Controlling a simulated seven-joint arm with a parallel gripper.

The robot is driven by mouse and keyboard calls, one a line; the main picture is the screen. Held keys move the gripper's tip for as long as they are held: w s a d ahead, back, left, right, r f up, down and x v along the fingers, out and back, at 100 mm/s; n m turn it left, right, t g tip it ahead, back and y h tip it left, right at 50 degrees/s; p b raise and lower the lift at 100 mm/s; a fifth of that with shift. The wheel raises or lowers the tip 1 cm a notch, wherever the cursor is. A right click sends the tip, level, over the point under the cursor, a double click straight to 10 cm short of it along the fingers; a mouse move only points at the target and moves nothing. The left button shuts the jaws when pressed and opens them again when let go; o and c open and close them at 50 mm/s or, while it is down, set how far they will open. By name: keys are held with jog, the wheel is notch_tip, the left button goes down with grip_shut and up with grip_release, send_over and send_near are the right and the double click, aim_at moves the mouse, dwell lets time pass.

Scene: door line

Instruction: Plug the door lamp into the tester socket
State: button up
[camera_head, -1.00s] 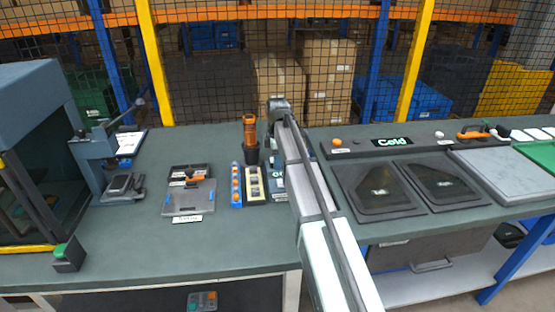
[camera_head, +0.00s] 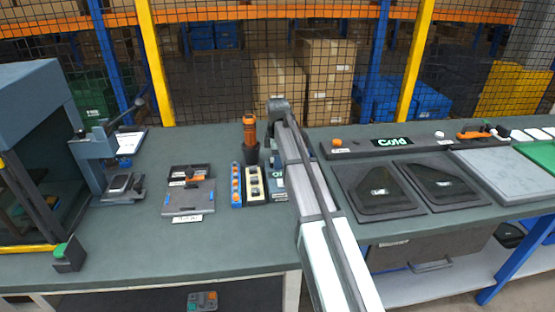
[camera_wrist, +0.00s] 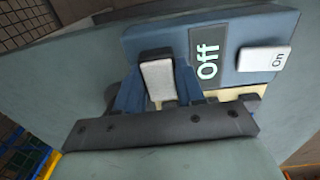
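A blue-grey tester box (camera_wrist: 270,22) fills the top of the wrist view, with a lit "Off" display (camera_wrist: 208,58) and a white "On" button (camera_wrist: 264,59). In the head view the tester (camera_head: 278,187) stands on the bench, partly hidden behind my arm. My gripper (camera_wrist: 158,95) is right at the tester's front; its dark crossbar and blue parts show. A light grey block with a dark top (camera_wrist: 159,80) sits between the blue parts, and I cannot tell whether it is a plug or a finger. I cannot pick out the door lamp or the socket opening for sure.
Left of the tester stand a cream block with dark openings (camera_head: 255,184), a blue strip with orange pieces (camera_head: 236,184) and an orange-handled tool in a black cup (camera_head: 249,136). A grey panel (camera_head: 188,197) lies further left. Black trays (camera_head: 380,190) lie right of my arm.

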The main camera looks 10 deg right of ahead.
jog(key=shift+o, duration=1.1)
jog(key=s+f, duration=0.1)
jog(key=f, duration=0.2)
jog(key=shift+s+f+g, duration=0.1)
jog(key=shift+s+g, duration=0.2)
jog(key=shift+s, duration=0.1)
jog(key=shift+o, duration=0.5)
notch_tip(320, 180, up, 17)
jog(key=w, duration=0.1)
jog(key=shift+w, duration=0.1)
jog(key=shift+f, duration=0.1)
jog(key=shift+c, duration=0.7)
jog(key=shift+w+f, duration=0.25)
jog(key=shift+f, duration=0.4)
jog(key=shift+w+f, duration=0.2)
jog(key=shift+f, duration=0.4)
jog(key=c, duration=0.4)
jog(key=shift+s+f, duration=0.1)
jog(key=shift+f, duration=0.35)
jog(key=c, duration=0.4)
jog(key=shift+f, duration=3.5)
grip_shut()
